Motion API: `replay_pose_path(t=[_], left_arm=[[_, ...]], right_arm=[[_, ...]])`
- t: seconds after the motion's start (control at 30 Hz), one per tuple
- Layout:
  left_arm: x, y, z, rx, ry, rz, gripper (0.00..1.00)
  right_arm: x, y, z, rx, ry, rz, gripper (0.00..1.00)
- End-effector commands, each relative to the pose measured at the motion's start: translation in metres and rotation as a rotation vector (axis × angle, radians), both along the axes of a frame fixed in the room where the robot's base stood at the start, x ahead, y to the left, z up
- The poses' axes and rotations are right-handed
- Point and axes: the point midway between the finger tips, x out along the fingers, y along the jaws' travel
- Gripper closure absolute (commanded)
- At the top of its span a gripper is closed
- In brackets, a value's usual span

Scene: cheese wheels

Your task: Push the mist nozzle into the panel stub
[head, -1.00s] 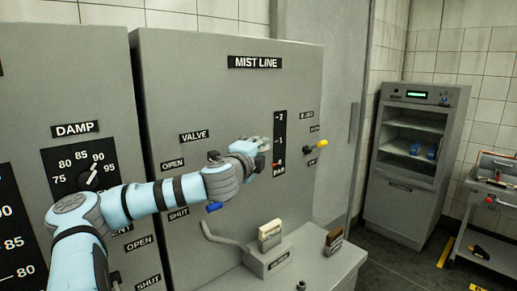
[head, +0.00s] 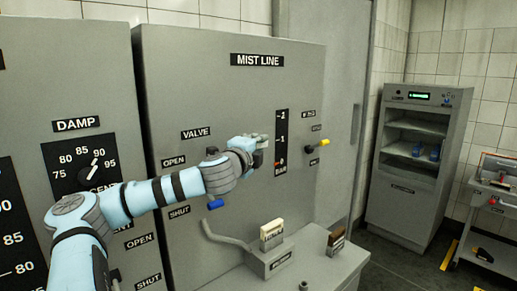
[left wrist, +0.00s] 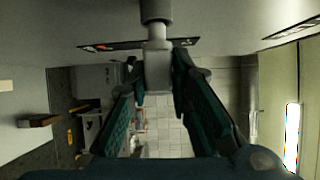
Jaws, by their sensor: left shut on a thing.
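My left gripper (head: 262,146) is in front of the MIST LINE panel (head: 225,95), just left of the vertical gauge (head: 281,143). In the left wrist view its two dark green fingers (left wrist: 158,75) are closed on the pale grey mist nozzle (left wrist: 157,72). A darker grey cylinder (left wrist: 156,10), which looks like the panel stub, is in line with the nozzle at the top of that view. The two appear to meet, but I cannot tell how deep the nozzle sits. In the head view the gripper and wrist hide the stub. My right gripper is not in view.
A yellow-tipped knob (head: 322,143) sticks out right of the gauge. A blue-ended valve handle (head: 215,204) is below my wrist. A ledge (head: 312,266) with block-like items juts out below. A cabinet (head: 415,165) and a cart (head: 490,205) stand further right.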

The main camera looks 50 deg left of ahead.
Motion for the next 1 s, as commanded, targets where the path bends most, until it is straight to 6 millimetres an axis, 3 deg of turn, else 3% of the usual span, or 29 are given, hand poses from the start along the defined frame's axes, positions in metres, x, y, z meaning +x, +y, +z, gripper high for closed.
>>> replay_pose_path(t=[0.73, 0.77, 0.8, 0.9, 1.0], left_arm=[[-0.001, 0.018, 0.000, 0.001, -0.001, 0.001, 1.00], [-0.001, 0.018, 0.000, 0.001, -0.001, 0.001, 0.79], [-0.001, 0.018, 0.000, 0.001, -0.001, 0.001, 0.73], [-0.001, 0.018, 0.000, 0.001, -0.001, 0.001, 0.57], [-0.001, 0.018, 0.000, 0.001, -0.001, 0.001, 0.57]], right_arm=[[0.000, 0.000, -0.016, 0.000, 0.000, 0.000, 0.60], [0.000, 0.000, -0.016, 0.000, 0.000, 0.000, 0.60], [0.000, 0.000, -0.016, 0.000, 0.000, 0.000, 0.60], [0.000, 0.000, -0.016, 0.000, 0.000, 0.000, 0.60], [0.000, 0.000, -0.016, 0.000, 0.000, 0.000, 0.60]])
